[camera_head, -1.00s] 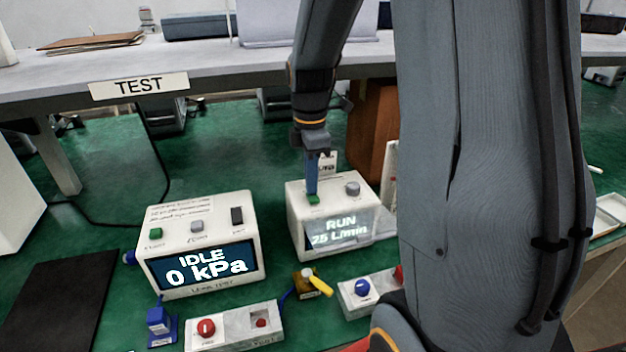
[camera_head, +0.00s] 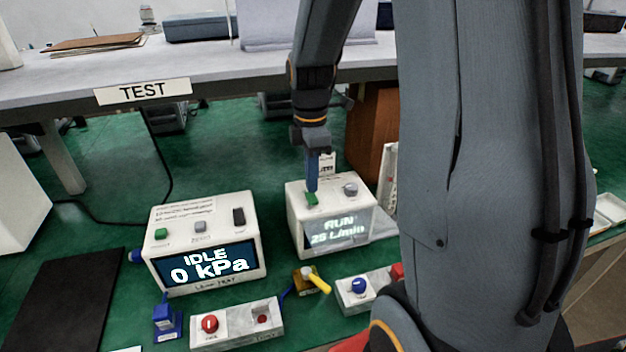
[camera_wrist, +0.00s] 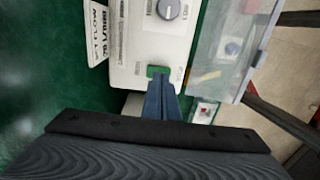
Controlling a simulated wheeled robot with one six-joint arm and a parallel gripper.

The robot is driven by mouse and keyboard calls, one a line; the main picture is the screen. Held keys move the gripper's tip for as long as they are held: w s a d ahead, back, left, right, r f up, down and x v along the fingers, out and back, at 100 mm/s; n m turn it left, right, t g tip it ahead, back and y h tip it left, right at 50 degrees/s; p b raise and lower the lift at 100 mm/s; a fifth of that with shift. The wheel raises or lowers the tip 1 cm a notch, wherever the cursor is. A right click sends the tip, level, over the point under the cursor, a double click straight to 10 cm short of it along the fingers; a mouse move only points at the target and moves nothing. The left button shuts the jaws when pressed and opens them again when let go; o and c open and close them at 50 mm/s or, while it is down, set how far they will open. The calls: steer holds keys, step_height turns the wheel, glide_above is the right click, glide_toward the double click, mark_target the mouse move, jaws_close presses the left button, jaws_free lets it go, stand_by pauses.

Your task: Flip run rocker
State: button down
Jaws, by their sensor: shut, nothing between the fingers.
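The right pump box (camera_head: 295,228) is white, and its screen (camera_head: 338,233) reads RUN 25 L/min. A green rocker (camera_head: 311,199) sits on its top, beside a grey knob (camera_head: 350,189). My gripper (camera_head: 312,188) is shut and empty, with its blue fingertips just above the green rocker. In the wrist view the fingertips (camera_wrist: 161,84) reach the near edge of the green rocker (camera_wrist: 157,71); whether they touch cannot be told. The left pump box (camera_head: 165,283) reads IDLE 0 kPa and has its own green rocker (camera_head: 161,234).
A white switch block (camera_head: 237,331) with a red knob and a block with a blue knob (camera_head: 358,286) stand in front. A yellow-handled valve (camera_head: 312,280) lies between them. A clear panel (camera_wrist: 222,45) flanks the right pump. A TEST sign (camera_head: 142,90) hangs behind.

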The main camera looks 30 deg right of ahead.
mark_target(311, 196)
step_height(311, 196, up, 12)
steer(key=b, duration=0.1)
steer(key=shift+w, duration=0.15)
steer(key=shift+r, duration=0.1)
